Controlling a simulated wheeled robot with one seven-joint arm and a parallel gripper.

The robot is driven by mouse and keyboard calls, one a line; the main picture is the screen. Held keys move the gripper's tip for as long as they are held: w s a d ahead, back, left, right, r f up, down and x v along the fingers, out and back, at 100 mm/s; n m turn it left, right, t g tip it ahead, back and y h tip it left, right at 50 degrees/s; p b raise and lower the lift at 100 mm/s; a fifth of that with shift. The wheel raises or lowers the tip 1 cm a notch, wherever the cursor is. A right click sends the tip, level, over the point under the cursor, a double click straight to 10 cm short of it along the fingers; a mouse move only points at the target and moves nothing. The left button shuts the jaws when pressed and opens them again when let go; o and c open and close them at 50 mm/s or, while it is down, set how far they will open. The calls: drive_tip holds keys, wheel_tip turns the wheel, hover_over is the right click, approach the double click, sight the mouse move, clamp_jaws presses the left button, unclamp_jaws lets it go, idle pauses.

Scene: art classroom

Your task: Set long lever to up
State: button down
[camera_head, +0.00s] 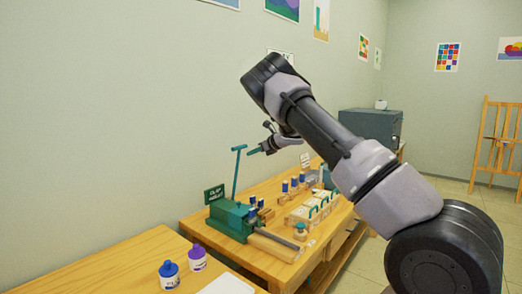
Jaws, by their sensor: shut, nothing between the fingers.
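A green box-shaped device (231,219) sits at the left end of the wooden workbench, with a small dark green sign (214,194) by it. A long thin teal lever (237,172) rises from behind the box, near upright with a slight lean to the right, and ends in a short crossbar at its top. My gripper (254,151) is shut and empty, its fingertips just right of the crossbar at about its height. I cannot tell whether they touch it. My arm comes in from the right and hides part of the wall and bench behind.
The workbench (186,226) also holds several blue-topped pieces (294,182) and several green handles (312,212) right of the box. A blue bottle (169,274) and a purple bottle (197,257) stand on a nearer table. A grey cabinet (372,124) stands behind.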

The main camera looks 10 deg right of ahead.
sight(241, 149)
drive_tip(key=shift+w+a+r, duration=0.4)
drive_tip(key=shift+w+a, duration=0.2)
drive_tip(key=shift+a, duration=0.05)
drive_tip(key=shift+w+a+r, duration=0.35)
drive_tip(key=shift+w+a, duration=0.25)
drive_tip(key=shift+w+a+r, duration=0.15)
drive_tip(key=shift+w+a, duration=0.1)
drive_tip(key=shift+a, duration=0.05)
drive_tip(key=shift+w+a+r, duration=0.25)
drive_tip(key=shift+w+a, duration=0.35)
drive_tip(key=shift+w+a+r, duration=0.2)
drive_tip(key=shift+w+a, duration=0.35)
drive_tip(key=shift+w, duration=0.05)
drive_tip(key=shift+a, duration=0.1)
drive_tip(key=shift+a+r, duration=0.1)
